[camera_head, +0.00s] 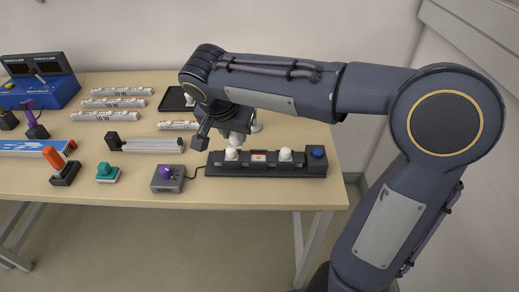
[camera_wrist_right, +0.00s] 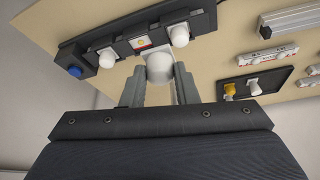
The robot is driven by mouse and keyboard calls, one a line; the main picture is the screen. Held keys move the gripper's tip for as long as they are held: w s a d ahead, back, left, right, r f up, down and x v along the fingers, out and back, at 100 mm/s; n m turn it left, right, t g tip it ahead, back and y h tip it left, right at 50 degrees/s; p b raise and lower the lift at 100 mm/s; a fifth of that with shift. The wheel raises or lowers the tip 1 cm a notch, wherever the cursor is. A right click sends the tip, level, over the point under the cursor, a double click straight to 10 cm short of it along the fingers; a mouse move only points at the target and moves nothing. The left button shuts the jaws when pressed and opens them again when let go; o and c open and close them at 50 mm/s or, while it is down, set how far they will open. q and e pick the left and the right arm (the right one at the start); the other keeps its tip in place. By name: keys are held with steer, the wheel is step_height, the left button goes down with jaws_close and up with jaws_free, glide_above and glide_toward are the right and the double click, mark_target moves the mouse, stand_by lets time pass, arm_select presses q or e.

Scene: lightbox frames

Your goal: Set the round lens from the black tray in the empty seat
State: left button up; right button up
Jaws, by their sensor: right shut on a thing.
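My right gripper (camera_wrist_right: 160,82) is shut on a white round lens (camera_wrist_right: 159,68), which shows between its fingers. In the head view the gripper (camera_head: 222,137) and the lens (camera_head: 237,139) are just behind the black frame (camera_head: 215,170). Two white lenses stand on the frame, a left one (camera_head: 231,154) and a right one (camera_head: 285,154). Between them is a flat seat (camera_head: 258,156) with a white and red patch and no lens. The black tray (camera_wrist_right: 284,77) holds a yellow piece and a white piece. In the head view my arm partly hides the tray (camera_head: 172,101). My left gripper is not in view.
A blue button (camera_head: 317,152) is at the frame's right end. A grey box with a purple knob (camera_head: 166,173) stands to its left, joined by a cable. Labelled white bars (camera_head: 117,102), a grey rail (camera_head: 150,145) and a blue device (camera_head: 45,93) lie farther left.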

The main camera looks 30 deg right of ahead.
steer(key=d+f, duration=0.3)
steer(key=w+d+f, duration=0.1)
steer(key=d+f, duration=0.2)
steer(key=shift+w+d+f, duration=0.1)
steer(key=shift+w+d, duration=0.05)
steer(key=shift+d, duration=0.1)
steer(key=shift+s+x, duration=0.2)
steer(key=shift+x, duration=0.7)
steer(key=shift+s+x, duration=0.15)
steer(key=shift+x, duration=0.75)
steer(key=shift+a+f, duration=0.2)
steer(key=shift+f, duration=0.05)
steer(key=shift+f+b, duration=0.15)
steer(key=shift+b, duration=0.15)
steer(key=o, duration=0.9)
steer(key=shift+o, duration=0.2)
